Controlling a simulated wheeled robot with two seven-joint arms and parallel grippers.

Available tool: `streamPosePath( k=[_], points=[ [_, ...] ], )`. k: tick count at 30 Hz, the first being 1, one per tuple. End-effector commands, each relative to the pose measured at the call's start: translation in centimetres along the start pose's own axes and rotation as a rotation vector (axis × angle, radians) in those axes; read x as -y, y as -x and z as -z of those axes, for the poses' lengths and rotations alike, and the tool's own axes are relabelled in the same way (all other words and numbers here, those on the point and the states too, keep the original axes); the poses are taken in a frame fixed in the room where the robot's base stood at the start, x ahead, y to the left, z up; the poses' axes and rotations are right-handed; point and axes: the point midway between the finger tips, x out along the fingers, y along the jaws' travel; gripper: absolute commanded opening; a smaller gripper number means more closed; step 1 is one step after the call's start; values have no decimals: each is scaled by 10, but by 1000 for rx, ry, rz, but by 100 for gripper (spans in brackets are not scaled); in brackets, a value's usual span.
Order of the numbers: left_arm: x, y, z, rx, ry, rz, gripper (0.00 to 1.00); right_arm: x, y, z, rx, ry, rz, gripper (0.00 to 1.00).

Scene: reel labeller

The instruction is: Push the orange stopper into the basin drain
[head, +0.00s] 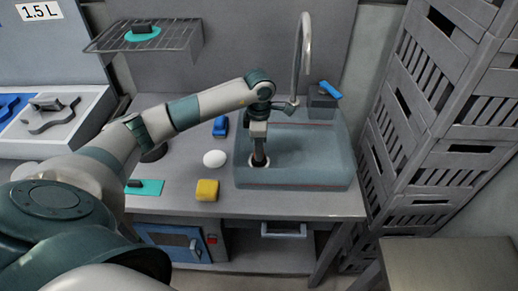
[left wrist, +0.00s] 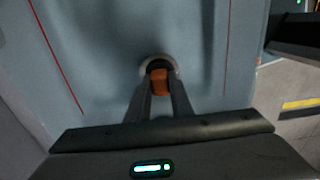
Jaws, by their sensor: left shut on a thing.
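The basin (head: 315,170) is blue-grey and sits in the counter at the right of the head view. My left gripper (head: 259,160) reaches down into its left part, fingers pointing down at the drain (head: 252,160). In the left wrist view the orange stopper (left wrist: 160,82) is between the two fingertips of my left gripper (left wrist: 161,92), which is shut on it. The stopper is at the round pale drain ring (left wrist: 146,64). I cannot tell how deep it sits. In the head view the fingers mostly hide the stopper. My right gripper is not in view.
A curved tap (head: 305,50) rises behind the basin. A white round object (head: 215,159), a yellow block (head: 207,190) and a blue object (head: 221,126) stand left of the basin. Grey crates (head: 425,130) are stacked close on the right. A wire shelf (head: 150,38) hangs at the back.

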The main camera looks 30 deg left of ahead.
Motion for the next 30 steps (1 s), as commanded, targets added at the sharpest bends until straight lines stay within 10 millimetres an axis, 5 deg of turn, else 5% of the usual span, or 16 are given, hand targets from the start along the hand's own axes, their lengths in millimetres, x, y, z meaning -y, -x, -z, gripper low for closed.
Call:
streamPosePath(
  k=[30],
  points=[
    [0,0,0,0,0,0,0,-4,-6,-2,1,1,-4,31]
  ],
)
